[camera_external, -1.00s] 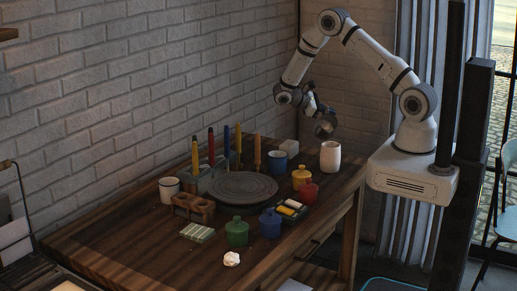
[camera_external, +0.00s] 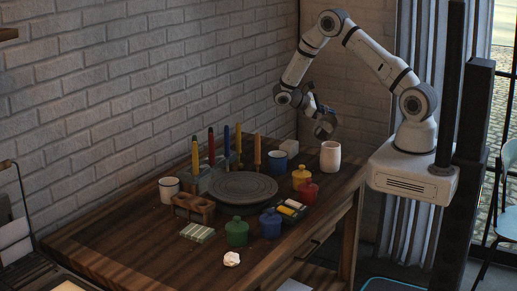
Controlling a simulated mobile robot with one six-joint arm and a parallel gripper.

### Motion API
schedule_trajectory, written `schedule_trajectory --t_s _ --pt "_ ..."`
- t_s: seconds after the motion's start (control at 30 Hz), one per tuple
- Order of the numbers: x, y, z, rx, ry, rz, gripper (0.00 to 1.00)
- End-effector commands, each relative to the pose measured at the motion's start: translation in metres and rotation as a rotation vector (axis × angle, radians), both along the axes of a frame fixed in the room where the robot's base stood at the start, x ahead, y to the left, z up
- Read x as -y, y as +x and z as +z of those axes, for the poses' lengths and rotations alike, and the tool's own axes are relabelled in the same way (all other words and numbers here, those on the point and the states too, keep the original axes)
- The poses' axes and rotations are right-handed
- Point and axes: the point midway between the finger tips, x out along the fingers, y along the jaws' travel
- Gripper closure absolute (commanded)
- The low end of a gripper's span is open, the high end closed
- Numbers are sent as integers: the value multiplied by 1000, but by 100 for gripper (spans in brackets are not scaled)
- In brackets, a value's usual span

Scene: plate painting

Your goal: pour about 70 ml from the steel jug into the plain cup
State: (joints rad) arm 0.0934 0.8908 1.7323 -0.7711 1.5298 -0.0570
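The steel jug (camera_external: 325,127) is a small dark metallic vessel, held in the air at the end of my arm. My gripper (camera_external: 318,112) appears shut on it, though the fingers are small and partly hidden. The jug is tilted and hangs just above and slightly left of a tall white cup (camera_external: 330,158), apart from it. This cup stands upright at the table's right end. A shorter white cup (camera_external: 169,191) stands at the left. Which is the plain cup is not certain; the tall one is nearest the jug. No stream and no liquid level can be made out.
A blue mug (camera_external: 277,162) and a white block (camera_external: 289,148) stand left of the tall cup. Upright coloured tools line the back. The front-left tabletop is mostly clear.

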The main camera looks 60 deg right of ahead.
Motion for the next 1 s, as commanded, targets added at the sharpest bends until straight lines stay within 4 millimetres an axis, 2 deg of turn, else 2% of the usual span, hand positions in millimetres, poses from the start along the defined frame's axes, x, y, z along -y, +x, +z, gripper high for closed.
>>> schedule_trajectory --t_s 0.27,0.6,1.0 --pt "8 5 -27 -122 158 -5 100" --pt "23 17 -72 -252 335 -7 100" --pt "42 32 -112 -446 597 -8 100"
